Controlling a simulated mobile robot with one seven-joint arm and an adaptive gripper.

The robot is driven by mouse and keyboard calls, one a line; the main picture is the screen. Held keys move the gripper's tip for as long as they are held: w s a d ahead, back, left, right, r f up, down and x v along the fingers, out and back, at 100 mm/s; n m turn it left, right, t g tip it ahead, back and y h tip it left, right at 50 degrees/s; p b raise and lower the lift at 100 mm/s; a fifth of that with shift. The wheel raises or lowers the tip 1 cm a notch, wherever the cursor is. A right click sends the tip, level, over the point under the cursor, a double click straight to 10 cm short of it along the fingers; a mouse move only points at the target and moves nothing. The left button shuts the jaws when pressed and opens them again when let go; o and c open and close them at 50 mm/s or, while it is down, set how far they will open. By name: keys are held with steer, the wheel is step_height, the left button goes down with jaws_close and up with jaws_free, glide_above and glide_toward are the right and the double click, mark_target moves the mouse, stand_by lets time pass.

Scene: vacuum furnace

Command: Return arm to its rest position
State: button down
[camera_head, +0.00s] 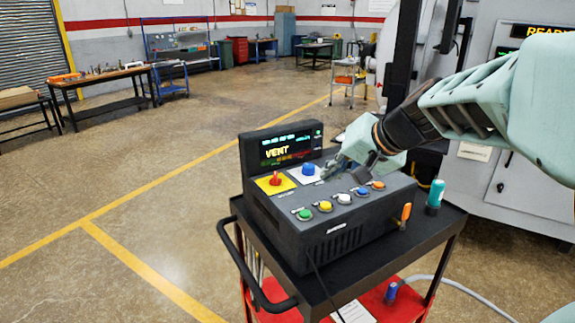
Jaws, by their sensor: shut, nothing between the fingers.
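My arm reaches in from the right in the head view. My gripper (328,172) is shut and empty. It hovers over or close to the top of the dark control box (330,225), near a blue knob (308,169) on a white plate. Whether it touches the box cannot be told. A red knob (275,179) sits on a yellow plate to the left. The box's display (287,148) reads VENT. Several coloured buttons line the front, among them a yellow one (325,206) and a white one (344,198).
The box stands on a black cart (450,222) with a handle (245,270) and red lower shelf. A teal-capped item (436,195) stands at the cart's right. A large grey cabinet (480,185) reading READY is behind my arm. Open floor lies left.

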stand_by(0.6)
steer(key=shift+f+b, duration=0.45)
steer(key=shift+f, duration=0.05)
steer(key=shift+r+p, duration=0.3)
steer(key=shift+p, duration=0.9)
steer(key=shift+p, duration=0.4)
